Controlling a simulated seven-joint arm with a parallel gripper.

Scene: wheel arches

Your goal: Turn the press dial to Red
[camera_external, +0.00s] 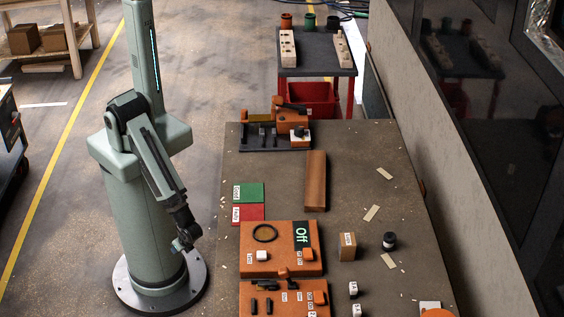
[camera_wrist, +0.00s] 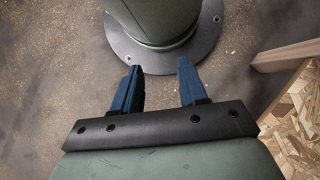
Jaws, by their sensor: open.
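An orange panel (camera_external: 262,251) with a black display (camera_external: 303,236) reading "Off" lies at the front of the table; it carries a black ring, a white block-like button and small orange knobs. A second orange panel (camera_external: 270,285) with black and orange controls sits in front of it. I cannot tell which control is the press dial; the labels are too small to read. My gripper (camera_external: 186,241) hangs beside my base, left of the table and away from both panels. In the wrist view my gripper (camera_wrist: 160,88) shows its two blue fingers apart, with nothing between them.
Green (camera_external: 248,192) and red (camera_external: 248,212) labelled pads lie near the table's left edge. A long wooden block (camera_external: 316,181), an orange-grey fixture (camera_external: 292,122), a wooden cube (camera_external: 347,246) and a black cylinder (camera_external: 389,241) stand around. A wall runs along the right side.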

